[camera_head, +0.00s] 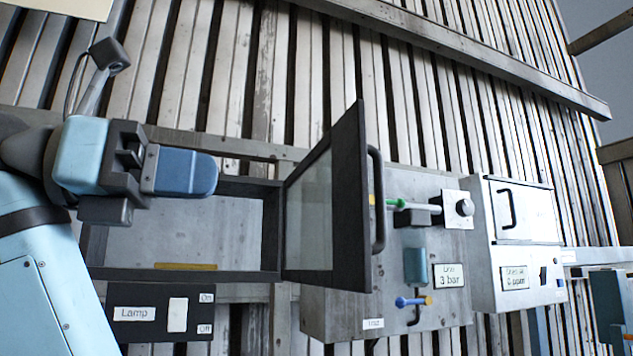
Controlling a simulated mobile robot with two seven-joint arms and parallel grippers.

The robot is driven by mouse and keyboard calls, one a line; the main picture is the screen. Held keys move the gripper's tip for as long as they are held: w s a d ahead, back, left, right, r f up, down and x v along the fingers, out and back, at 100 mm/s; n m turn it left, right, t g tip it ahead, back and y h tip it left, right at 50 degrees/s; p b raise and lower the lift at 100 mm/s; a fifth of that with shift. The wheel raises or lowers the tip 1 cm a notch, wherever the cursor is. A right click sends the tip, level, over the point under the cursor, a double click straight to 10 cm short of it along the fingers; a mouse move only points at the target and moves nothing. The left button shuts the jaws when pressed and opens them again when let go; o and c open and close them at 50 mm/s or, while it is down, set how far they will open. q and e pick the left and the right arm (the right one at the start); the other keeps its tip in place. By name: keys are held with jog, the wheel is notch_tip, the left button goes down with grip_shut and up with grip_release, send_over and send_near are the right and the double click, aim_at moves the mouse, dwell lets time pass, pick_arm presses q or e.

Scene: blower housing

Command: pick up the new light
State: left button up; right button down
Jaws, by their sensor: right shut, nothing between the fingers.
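I cannot make out a new light in this view. A black panel labelled "Lamp" (150,312), with a white switch (178,314) marked On and Off, sits at the lower left.
The box's dark-framed glass door (322,205) stands open, jutting outward. A yellow strip (185,267) lies along the box's lower edge. Right of it are a grey panel with valves (445,300) and a white cabinet (522,215). Metal slats form the wall behind.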

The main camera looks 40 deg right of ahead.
aim_at(344, 189)
jog(key=p+x, duration=0.2)
jog(key=x, duration=0.9)
jog(key=shift+d, duration=0.2)
jog(key=shift+s+d+p, duration=0.15)
jog(key=shift+d+p, duration=0.2)
jog(key=shift+d, duration=0.05)
jog(key=shift+d, duration=0.1)
